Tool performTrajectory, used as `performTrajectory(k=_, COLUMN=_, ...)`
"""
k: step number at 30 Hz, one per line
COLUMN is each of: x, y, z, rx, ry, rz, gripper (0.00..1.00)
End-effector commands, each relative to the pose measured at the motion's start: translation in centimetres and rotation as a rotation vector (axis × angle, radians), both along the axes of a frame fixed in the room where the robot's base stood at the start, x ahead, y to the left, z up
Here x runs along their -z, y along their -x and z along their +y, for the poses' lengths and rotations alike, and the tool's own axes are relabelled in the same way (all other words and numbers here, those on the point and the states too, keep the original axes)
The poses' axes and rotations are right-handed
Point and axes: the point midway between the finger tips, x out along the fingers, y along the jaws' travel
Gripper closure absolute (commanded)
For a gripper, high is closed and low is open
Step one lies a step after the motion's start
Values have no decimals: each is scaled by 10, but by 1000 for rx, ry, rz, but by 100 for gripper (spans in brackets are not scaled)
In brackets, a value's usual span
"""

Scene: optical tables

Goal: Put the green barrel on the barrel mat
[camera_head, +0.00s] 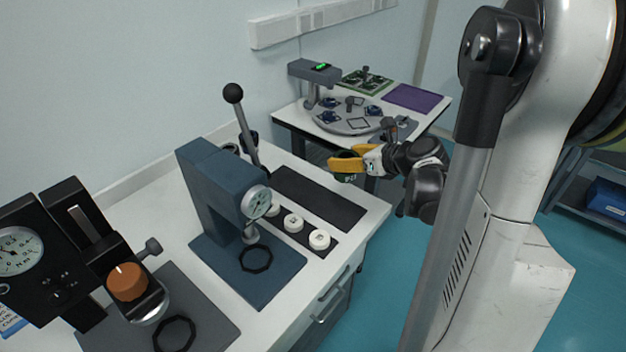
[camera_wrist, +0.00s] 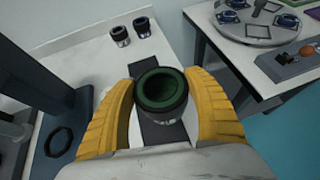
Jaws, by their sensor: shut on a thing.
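The green barrel (camera_wrist: 162,92), a dark cylinder with a green inside, is held upright between the yellow fingers of my gripper (camera_wrist: 160,100). In the head view the barrel (camera_head: 346,178) shows partly below the fingers of my gripper (camera_head: 345,164), near the right edge of the bench. A bare dark mat (camera_head: 318,198), which looks like the barrel mat, lies on the bench to the left. In the wrist view a dark mat (camera_wrist: 148,132) shows below the barrel and is partly hidden by it. The barrel appears raised above the bench.
Two other barrels (camera_wrist: 120,36) (camera_wrist: 142,27) stand at the back of the bench. A blue-grey press (camera_head: 215,185) with a gauge and lever stands left of the mat. White rings (camera_head: 293,223) sit on a dark strip in front. Another table (camera_head: 432,112) stands behind.

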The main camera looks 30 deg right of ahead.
Motion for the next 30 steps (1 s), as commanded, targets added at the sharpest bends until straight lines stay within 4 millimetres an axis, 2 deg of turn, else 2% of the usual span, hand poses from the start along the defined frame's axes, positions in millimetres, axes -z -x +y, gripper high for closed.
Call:
performTrajectory(k=4, x=14, y=-16, z=10, rx=-1, ry=0, rz=0, gripper=77)
performTrajectory(k=12, x=55, y=-72, z=47, rx=-3, ry=2, rz=0, gripper=77)
performTrajectory(k=16, x=67, y=-89, z=58, rx=0, ry=1, rz=0, gripper=77)
performTrajectory(k=22, x=74, y=-98, z=62, rx=2, ry=0, rz=-1, gripper=77)
performTrajectory(k=30, x=111, y=-97, z=62, rx=2, ry=0, rz=-1, gripper=77)
